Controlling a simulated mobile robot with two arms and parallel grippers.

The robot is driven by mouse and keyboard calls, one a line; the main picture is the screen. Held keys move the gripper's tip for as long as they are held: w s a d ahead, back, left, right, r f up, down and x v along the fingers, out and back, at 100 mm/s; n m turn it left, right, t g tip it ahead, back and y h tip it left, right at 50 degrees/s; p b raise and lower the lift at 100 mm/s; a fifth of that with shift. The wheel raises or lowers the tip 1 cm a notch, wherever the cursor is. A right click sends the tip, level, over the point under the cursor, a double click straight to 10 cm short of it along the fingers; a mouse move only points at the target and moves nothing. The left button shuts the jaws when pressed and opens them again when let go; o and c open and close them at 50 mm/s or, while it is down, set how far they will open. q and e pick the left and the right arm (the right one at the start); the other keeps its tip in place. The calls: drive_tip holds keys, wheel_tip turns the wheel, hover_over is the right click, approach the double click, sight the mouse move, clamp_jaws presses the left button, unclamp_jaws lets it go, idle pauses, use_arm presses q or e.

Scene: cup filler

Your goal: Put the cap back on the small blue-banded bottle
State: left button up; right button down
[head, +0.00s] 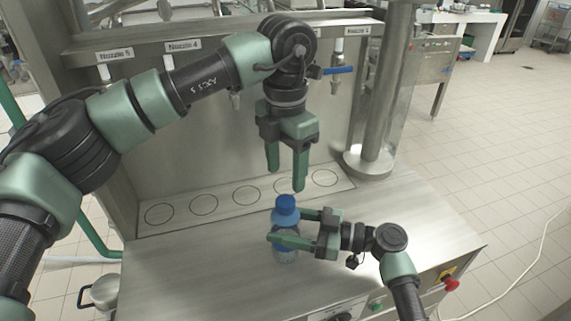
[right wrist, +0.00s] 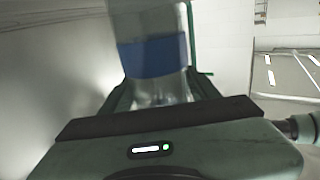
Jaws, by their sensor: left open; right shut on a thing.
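The small bottle (head: 286,254) stands upright on the steel counter, clear below and blue at its upper part. A blue cap (head: 286,202) shows at its top; I cannot tell whether it is fully seated. My right gripper (head: 287,228) reaches in from the right and is shut on the bottle. In the right wrist view the bottle's blue band (right wrist: 153,57) shows above the gripper body, and the bottle's top is out of frame. My left gripper (head: 286,178) is open and empty, pointing down just above the cap, apart from it.
The steel counter (head: 190,275) is clear to the left of the bottle. Behind are a strip with several marked circles (head: 203,205) and a panel with nozzles. A thick steel post (head: 378,100) stands at the back right. A red button (head: 451,285) is on the front right edge.

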sight(285, 200)
use_arm(q)
wheel_tip(285, 200, down, 7)
drive_tip(key=shift+f, duration=0.1)
idle(0.3)
clamp_jaws()
drive_tip(key=shift+o, duration=0.6)
unclamp_jaws()
